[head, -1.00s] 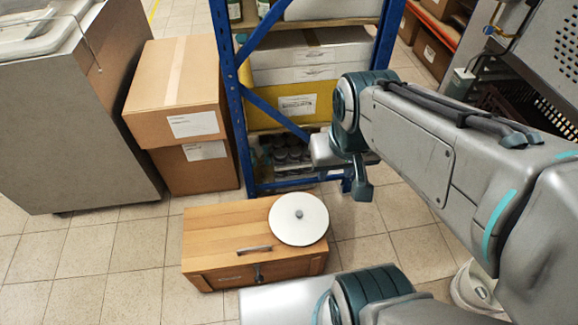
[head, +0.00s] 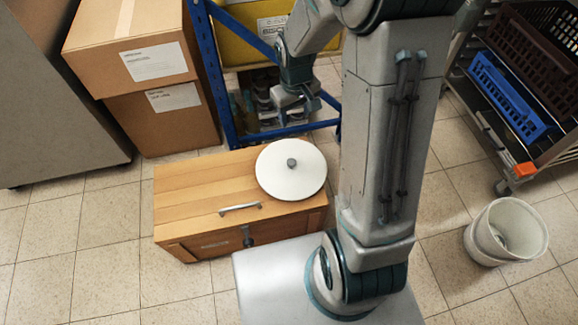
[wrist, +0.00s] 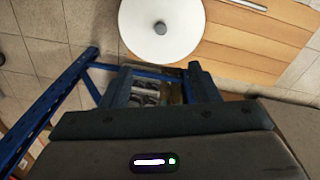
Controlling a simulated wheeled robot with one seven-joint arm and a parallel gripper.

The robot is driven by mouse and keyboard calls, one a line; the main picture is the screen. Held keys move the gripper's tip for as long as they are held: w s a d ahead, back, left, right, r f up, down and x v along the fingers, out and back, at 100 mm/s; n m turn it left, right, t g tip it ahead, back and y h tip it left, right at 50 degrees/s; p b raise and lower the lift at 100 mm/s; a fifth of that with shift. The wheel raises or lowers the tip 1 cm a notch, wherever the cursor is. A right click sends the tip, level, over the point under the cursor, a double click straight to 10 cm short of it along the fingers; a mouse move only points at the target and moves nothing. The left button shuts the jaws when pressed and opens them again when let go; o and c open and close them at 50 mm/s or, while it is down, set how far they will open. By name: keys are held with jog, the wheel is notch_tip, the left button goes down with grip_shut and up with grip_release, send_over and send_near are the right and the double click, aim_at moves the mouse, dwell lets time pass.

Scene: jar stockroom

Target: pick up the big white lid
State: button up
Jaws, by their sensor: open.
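The big white lid (head: 285,182) is a flat round disc with a small grey knob (head: 292,163) at its centre. It lies on the right part of the wooden chest's top (head: 190,190). In the wrist view the lid (wrist: 180,40) shows at the top, cut by the frame edge, with its knob (wrist: 160,28) visible. My gripper (head: 299,97) is above and behind the lid in the head view, apart from it. Its two fingers (wrist: 160,85) are spread and empty in the wrist view.
A blue-framed shelf (head: 212,70) stands behind the chest. Stacked cardboard boxes (head: 150,95) stand at left. A white bucket (head: 505,232) and a rack with a blue crate (head: 507,100) are at right. The chest has a metal handle (head: 240,208).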

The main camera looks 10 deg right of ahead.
jog(key=w+f+n+b, duration=0.1)
jog(key=w+f+b, duration=0.15)
jog(key=f, duration=0.55)
jog(key=w+f+b, duration=0.1)
jog(key=f+b, duration=0.2)
jog(key=f, duration=0.5)
jog(key=b, duration=0.2)
send_over(291, 162)
jog(key=shift+g, duration=0.4)
jog(key=f, duration=0.7)
jog(key=shift+s+a+f, duration=0.15)
jog(key=shift+s+a, duration=0.05)
jog(key=shift+w+d+f+b, duration=0.15)
jog(key=shift+f+b, duration=0.75)
jog(key=shift+f, duration=0.75)
jog(key=shift+w+d+f+b, duration=0.15)
jog(key=shift+f+b, duration=0.7)
jog(key=shift+f, duration=0.75)
jog(key=c, duration=1.1)
